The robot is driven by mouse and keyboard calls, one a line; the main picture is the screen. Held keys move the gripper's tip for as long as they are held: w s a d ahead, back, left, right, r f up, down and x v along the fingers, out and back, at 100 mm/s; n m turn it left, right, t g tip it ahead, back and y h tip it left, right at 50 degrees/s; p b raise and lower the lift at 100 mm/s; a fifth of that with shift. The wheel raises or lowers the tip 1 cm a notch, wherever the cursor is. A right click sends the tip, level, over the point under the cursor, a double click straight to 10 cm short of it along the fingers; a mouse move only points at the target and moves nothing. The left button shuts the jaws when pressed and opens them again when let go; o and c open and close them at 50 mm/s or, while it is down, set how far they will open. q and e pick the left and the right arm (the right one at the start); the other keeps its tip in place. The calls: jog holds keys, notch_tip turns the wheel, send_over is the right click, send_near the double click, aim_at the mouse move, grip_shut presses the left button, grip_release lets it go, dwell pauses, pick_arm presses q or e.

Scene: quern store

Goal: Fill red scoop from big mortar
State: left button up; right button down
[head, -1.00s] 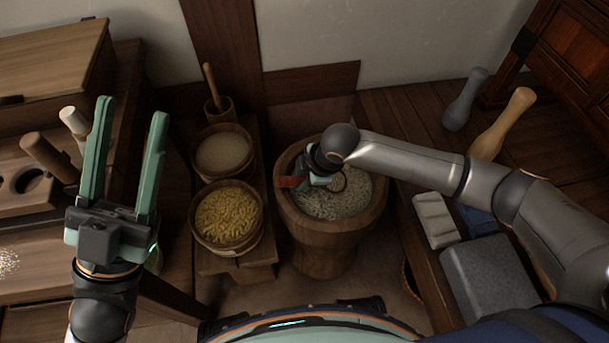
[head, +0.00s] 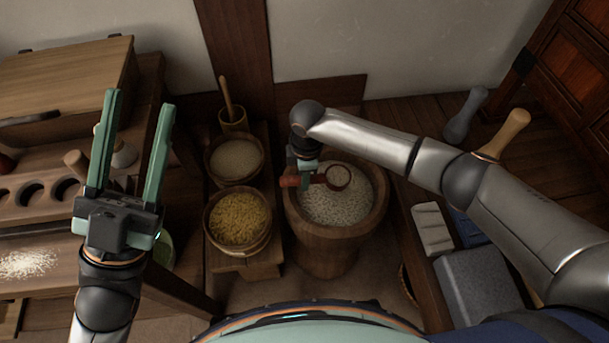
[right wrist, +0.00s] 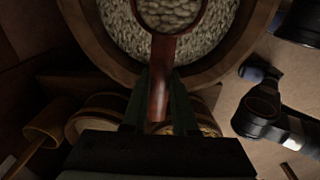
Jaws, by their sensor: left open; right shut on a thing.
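The big mortar (head: 330,237) is a wide wooden tub on the floor, filled with pale grain (head: 345,205). My right gripper (head: 303,181) is above its left rim, shut on the handle of the red scoop (head: 318,180). The scoop's round bowl (head: 338,177) is over the grain and holds grain of the same pale look. In the right wrist view the red handle (right wrist: 160,75) runs between the fingers (right wrist: 158,95), and the bowl (right wrist: 170,8) at the top edge shows grain inside. My left gripper (head: 132,152) is open and empty, over the left bench.
Left of the mortar, a low bench (head: 262,262) bears a tub of yellow grain (head: 238,217), a tub of pale grain (head: 236,158) and a small pot with a stick (head: 233,121). Two pestles (head: 503,132) and grey blocks (head: 480,285) are at the right.

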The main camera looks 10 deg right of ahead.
jog(key=shift+r+p, duration=0.6)
jog(key=shift+r, duration=0.15)
pick_arm(q)
jog(key=w+f+n+g+y, duration=0.1)
jog(key=w+f+n+y, duration=0.3)
jog(key=f, duration=0.3)
jog(key=shift+w+a+n+y+p, duration=0.3)
jog(key=shift+w+a+y+p, duration=0.15)
jog(key=shift+y, duration=0.45)
pick_arm(e)
jog(key=shift+r, duration=0.5)
